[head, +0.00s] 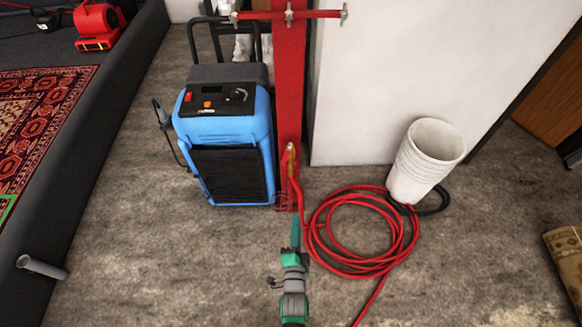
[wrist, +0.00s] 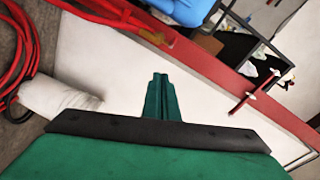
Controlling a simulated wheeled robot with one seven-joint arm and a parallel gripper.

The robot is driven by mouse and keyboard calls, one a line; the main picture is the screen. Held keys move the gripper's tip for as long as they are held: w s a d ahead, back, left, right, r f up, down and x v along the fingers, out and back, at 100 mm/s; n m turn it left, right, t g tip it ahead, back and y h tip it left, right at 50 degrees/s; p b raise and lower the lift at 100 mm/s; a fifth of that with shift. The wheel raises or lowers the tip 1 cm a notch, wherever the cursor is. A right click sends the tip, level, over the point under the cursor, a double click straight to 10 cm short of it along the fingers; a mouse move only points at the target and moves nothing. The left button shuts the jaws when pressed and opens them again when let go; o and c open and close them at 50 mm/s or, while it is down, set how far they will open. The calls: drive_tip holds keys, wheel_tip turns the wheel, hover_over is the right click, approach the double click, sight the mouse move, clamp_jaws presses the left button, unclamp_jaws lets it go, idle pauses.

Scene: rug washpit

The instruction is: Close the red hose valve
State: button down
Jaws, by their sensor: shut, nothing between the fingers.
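A red post (head: 289,85) stands behind my gripper and carries a red cross pipe (head: 318,13) with small metal handles. The red hose (head: 312,235) runs up to a brass-coloured fitting (head: 291,165) low on the post. Which part is the valve handle, and whether it is open, I cannot tell. The wrist view shows the post (wrist: 215,72) slanting across, the cross pipe (wrist: 250,96) at right and the fitting (wrist: 152,37) at upper left. My green gripper (head: 295,222) is shut and empty in front of the post's foot; its fingers (wrist: 160,80) appear against white, apart from the post.
A blue machine (head: 225,125) stands close left of the post. A white wall (head: 400,75) and tilted white buckets (head: 425,160) are at right, beside the coiled hose on the floor. A dark raised edge (head: 105,130) runs along the left. The foreground floor is mostly clear.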

drive_tip(key=w+d+m, duration=0.2)
drive_tip(key=w+m, duration=0.3)
drive_tip(key=w, duration=0.7)
approach(286, 154)
drive_tip(key=w+d+f, duration=0.1)
drive_tip(key=w+d, duration=0.2)
drive_tip(key=d, duration=0.2)
drive_tip(key=shift+w+a+f+t, duration=0.15)
drive_tip(key=shift+w+a, duration=0.15)
drive_tip(key=shift+a, duration=0.35)
drive_tip(key=shift+w+a+r+t, duration=0.15)
drive_tip(key=shift+w+a, duration=0.15)
drive_tip(key=shift+a, duration=0.3)
drive_tip(key=shift+a+f, duration=0.1)
drive_tip(key=shift+w, duration=0.1)
